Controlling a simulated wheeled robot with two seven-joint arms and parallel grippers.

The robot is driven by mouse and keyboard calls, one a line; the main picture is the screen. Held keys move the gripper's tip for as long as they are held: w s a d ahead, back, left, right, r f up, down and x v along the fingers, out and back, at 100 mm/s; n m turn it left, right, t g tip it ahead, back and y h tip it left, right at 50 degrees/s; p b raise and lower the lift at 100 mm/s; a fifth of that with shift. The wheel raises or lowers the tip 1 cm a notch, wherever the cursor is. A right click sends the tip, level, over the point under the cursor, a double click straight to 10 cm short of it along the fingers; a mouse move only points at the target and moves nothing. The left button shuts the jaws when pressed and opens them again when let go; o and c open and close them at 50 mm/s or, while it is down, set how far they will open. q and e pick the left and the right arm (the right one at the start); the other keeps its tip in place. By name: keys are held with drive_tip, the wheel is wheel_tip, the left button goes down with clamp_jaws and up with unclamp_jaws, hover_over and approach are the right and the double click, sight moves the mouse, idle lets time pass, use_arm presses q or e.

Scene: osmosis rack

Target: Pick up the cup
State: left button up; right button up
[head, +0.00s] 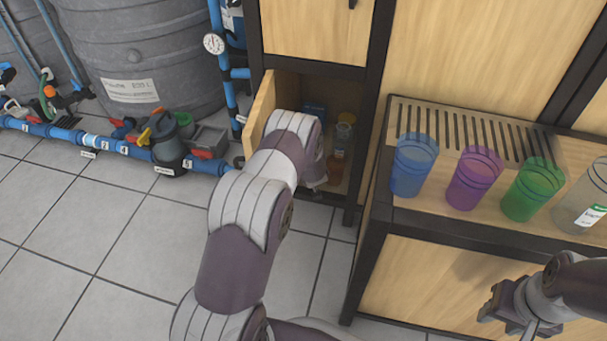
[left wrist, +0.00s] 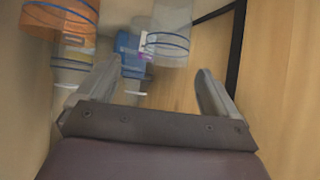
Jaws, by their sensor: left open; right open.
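My left arm reaches into an open cabinet compartment in the head view. In the left wrist view my left gripper (left wrist: 155,84) is open and empty. A clear cup (left wrist: 170,30) with blue rings is ahead of the fingers, toward the top, and an orange see-through cup (left wrist: 62,18) is to its left. On the shelf in the head view stand a blue cup (head: 413,168), a purple cup (head: 473,180), a green cup (head: 532,190) and a clear labelled container (head: 583,205). My right gripper (head: 508,312) is open and empty, below the shelf's front edge.
The compartment's wooden door (head: 258,112) stands open to the left of my arm. An amber bottle (head: 337,165) and a blue item (head: 314,112) are inside; a blue item (left wrist: 132,52) also shows in the wrist view. Grey tanks (head: 150,60) and blue pipes (head: 110,145) are at left.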

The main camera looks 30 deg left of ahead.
use_arm(q)
drive_tip(key=b+x, duration=0.1)
drive_tip(key=x, duration=0.1)
drive_tip(key=shift+a+f, duration=0.15)
drive_tip(key=shift+f, duration=0.15)
drive_tip(key=b+x, duration=0.4)
drive_tip(key=shift+s+a+f, duration=0.1)
drive_tip(key=shift+a+f, duration=0.05)
drive_tip(key=shift+a, duration=0.15)
drive_tip(key=shift+w+a+b, duration=0.2)
drive_tip(key=shift+w+b, duration=0.1)
drive_tip(key=shift+b, duration=0.1)
drive_tip(key=c, duration=1)
use_arm(e)
wheel_tip(320, 180, down, 7)
drive_tip(key=shift+r, duration=0.2)
